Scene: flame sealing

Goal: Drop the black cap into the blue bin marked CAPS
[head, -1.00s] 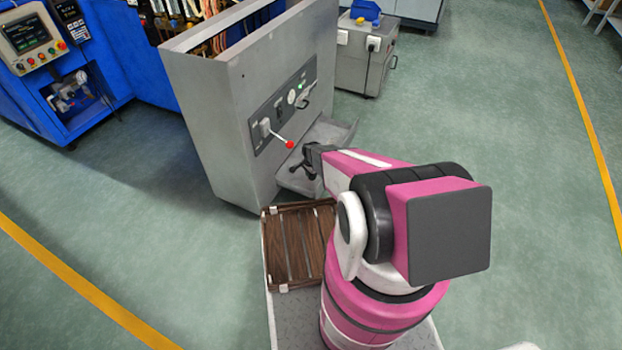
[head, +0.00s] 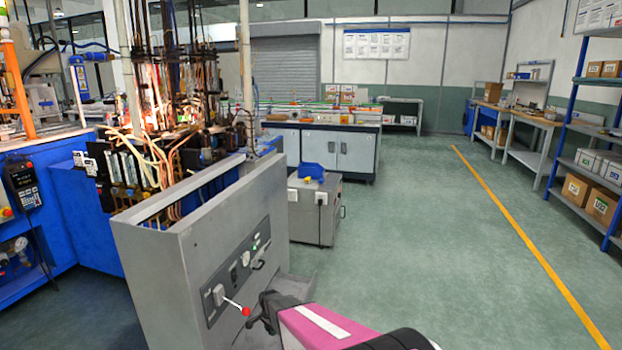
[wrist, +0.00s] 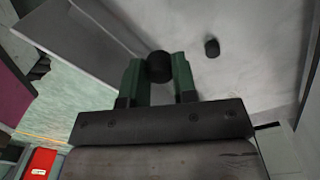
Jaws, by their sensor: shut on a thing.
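A black cap (wrist: 159,67) sits between the two green-lined fingers of my gripper (wrist: 158,80) in the wrist view; the fingers are shut on it. A second black cap (wrist: 212,48) lies apart from the fingers on a pale grey surface. In the head view my gripper (head: 262,318) is low in the picture, beside the red-knobbed lever on the grey machine cabinet; the held cap cannot be made out there. A small blue bin (head: 312,170) stands on a grey box-shaped cabinet beyond the machine. No CAPS marking is readable on it.
The grey machine cabinet (head: 205,262) with its red-knobbed lever (head: 246,311) stands close to my gripper. The grey box-shaped cabinet (head: 314,215) stands behind it. Open green floor (head: 430,250) lies to the right, before shelves (head: 590,150) with boxes.

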